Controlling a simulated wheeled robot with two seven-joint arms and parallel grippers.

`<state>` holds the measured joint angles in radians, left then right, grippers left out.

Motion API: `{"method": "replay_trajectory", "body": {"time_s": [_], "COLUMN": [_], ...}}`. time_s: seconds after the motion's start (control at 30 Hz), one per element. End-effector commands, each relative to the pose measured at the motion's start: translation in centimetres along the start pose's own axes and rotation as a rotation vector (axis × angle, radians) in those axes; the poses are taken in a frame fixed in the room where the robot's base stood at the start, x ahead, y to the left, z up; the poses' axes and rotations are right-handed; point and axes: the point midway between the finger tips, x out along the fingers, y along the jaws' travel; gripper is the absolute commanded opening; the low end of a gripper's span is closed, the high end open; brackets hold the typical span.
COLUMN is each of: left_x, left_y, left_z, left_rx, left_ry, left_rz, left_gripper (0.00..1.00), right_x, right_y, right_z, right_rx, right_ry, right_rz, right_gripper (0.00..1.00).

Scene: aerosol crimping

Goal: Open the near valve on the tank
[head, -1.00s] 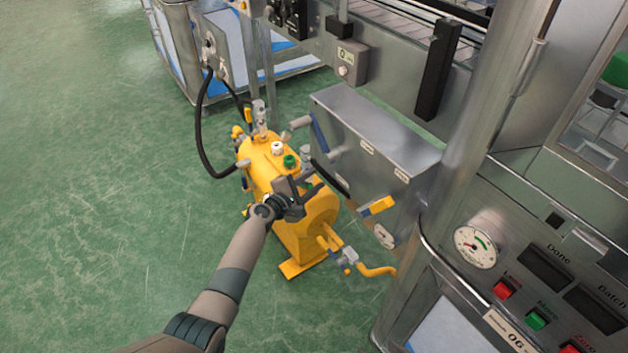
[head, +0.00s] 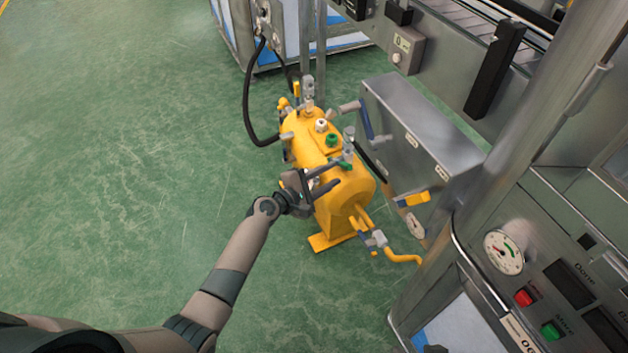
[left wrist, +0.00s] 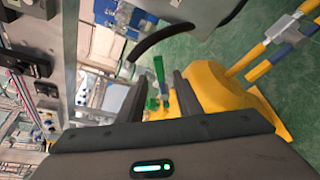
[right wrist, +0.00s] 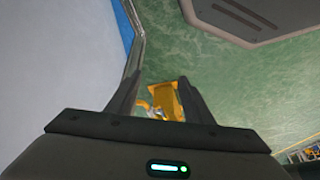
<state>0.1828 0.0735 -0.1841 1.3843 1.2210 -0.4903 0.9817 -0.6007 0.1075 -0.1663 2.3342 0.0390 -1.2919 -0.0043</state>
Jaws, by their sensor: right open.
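The yellow tank (head: 335,165) lies on its side on feet, near the middle of the head view. A near valve (head: 348,147) with a grey top and green parts stands on its near end. My left gripper (head: 341,174) is at the tank's near left side, its fingers pointing right, just below that valve. In the left wrist view, its fingers (left wrist: 158,82) are apart, with a green lever (left wrist: 158,68) showing between and beyond them; I see no contact. My right gripper (right wrist: 156,80) is open and empty in its wrist view, with the tank (right wrist: 165,102) far beyond; the head view lacks it.
A grey metal cabinet (head: 420,135) stands close to the tank's right. A machine panel with a gauge (head: 503,252) fills the lower right. A black hose (head: 247,100) curves behind the tank. Green floor at left is clear.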

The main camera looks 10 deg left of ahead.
Motion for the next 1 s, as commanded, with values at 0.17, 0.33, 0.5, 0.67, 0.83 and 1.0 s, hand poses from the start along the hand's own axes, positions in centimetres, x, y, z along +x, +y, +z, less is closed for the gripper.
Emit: {"method": "replay_trajectory", "body": {"time_s": [0.17,0.33,0.5,0.67,0.83,1.0], "left_x": [-3.4,-5.4,-6.1,-6.2,-6.1,-6.8], "left_y": [0.0,0.0,0.0,-0.1,-0.1,-1.3], "left_z": [0.1,-0.1,0.0,0.0,0.0,0.6], "left_rx": [0.001,0.000,0.000,0.000,0.000,0.061], "left_ry": [0.000,0.001,0.000,0.000,0.000,-0.005], "left_rz": [-0.002,-0.001,-0.001,-0.001,-0.001,-0.031], "left_gripper": [0.32,0.32,0.32,0.32,0.20,0.00], "right_x": [-0.5,-0.6,-0.6,-0.6,-0.6,-0.6], "right_y": [0.6,0.9,1.0,1.0,1.0,1.0], "right_z": [0.5,0.8,1.0,1.0,1.0,1.0], "right_rx": [0.002,0.003,0.003,0.003,0.004,0.004], "right_ry": [-0.042,-0.062,-0.069,-0.070,-0.070,-0.070], "right_rz": [0.017,0.023,0.026,0.026,0.026,0.027], "right_gripper": [0.47,0.47,0.47,0.47,0.47,0.47]}}
